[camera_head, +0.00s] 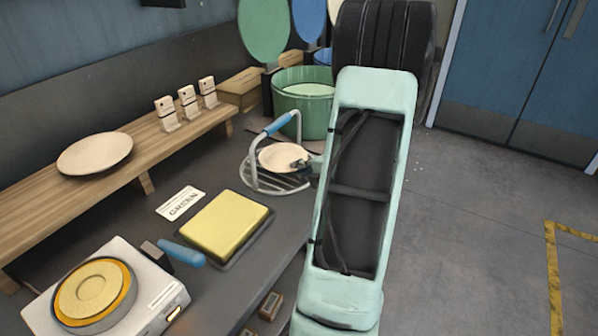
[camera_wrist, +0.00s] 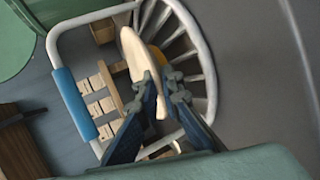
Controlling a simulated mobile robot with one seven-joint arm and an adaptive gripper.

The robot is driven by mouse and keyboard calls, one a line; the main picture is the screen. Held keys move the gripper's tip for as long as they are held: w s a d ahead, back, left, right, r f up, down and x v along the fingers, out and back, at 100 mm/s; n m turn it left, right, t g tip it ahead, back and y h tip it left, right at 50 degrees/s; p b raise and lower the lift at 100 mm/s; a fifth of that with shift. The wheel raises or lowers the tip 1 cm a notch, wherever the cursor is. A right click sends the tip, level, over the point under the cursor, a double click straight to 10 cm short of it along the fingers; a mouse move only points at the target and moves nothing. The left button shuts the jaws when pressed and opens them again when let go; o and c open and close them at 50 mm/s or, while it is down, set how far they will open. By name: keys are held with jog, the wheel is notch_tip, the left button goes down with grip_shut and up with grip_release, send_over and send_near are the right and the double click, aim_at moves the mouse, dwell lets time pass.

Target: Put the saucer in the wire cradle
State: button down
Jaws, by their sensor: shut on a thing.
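The cream saucer (camera_head: 284,156) is in my gripper (camera_head: 303,164), which is shut on its rim. In the wrist view the saucer (camera_wrist: 138,62) shows nearly edge-on between the two fingers of my gripper (camera_wrist: 163,92). The wire cradle (camera_head: 262,182) is a round wire rack with a tall hoop handle and a blue grip, on the dark counter. The saucer is over the rack, inside the hoop's outline in the head view. The cradle's bars (camera_wrist: 198,52) show behind the saucer in the wrist view. I cannot tell whether the saucer touches the wires.
A green tub (camera_head: 305,120) stands just behind the cradle. A yellow block (camera_head: 228,222) and a white scale-like device (camera_head: 150,290) sit in front.

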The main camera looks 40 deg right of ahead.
jog(key=shift+f, duration=0.3)
jog(key=c, duration=2.6)
grip_release()
jog(key=shift+f, duration=0.1)
jog(key=shift+o, duration=1.1)
jog(key=shift+r, duration=0.3)
jog(key=p+v, duration=0.1)
jog(key=v, duration=1.1)
jog(key=shift+p, duration=0.35)
